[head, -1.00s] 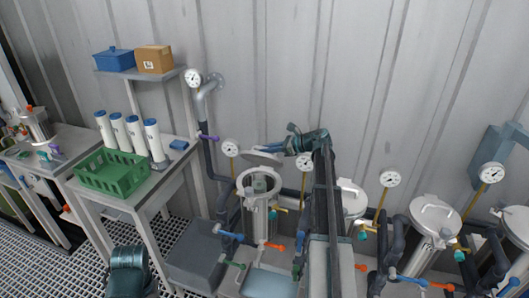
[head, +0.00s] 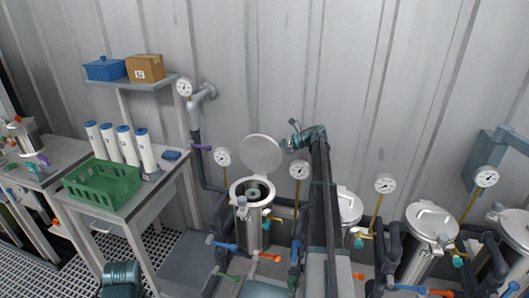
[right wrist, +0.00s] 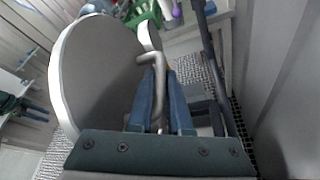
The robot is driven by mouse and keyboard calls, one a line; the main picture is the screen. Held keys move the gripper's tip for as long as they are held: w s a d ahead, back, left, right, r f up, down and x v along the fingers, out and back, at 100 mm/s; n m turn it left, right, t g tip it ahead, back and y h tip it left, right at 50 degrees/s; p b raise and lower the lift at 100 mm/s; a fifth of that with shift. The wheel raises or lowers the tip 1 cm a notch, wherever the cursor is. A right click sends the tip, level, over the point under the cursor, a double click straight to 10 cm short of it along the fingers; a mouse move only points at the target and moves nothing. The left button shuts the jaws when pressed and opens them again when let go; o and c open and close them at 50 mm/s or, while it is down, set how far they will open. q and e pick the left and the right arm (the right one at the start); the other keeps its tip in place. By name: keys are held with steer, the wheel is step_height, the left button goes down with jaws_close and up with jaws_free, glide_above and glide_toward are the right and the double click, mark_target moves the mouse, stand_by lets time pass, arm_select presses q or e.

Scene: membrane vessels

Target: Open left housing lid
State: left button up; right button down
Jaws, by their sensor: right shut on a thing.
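The left housing lid (head: 262,155), a round grey disc, stands tilted up steeply behind the open mouth of the left housing (head: 252,192), a steel cylinder. In the right wrist view the lid (right wrist: 95,75) fills the left side, with its bent metal handle (right wrist: 150,60) between the blue fingers. My right gripper (right wrist: 157,80) is shut on that handle. In the head view the teal right wrist (head: 305,138) is just right of the lid, and its fingers are hard to make out. My left gripper is not in view.
Pressure gauges (head: 222,157) and (head: 299,170) stand on both sides of the left housing. More housings with closed lids (head: 431,215) are to the right. A green crate (head: 100,187) and several white cartridges (head: 145,150) are on the left table.

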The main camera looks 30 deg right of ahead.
steer(key=shift+w+d+f, duration=0.1)
steer(key=shift+d+f, duration=0.05)
steer(key=shift+d, duration=0.05)
stand_by(0.4)
steer(key=c, duration=1.1)
jaws_free()
steer(key=shift+p+v, duration=2.25)
steer(key=shift+v, duration=4.65)
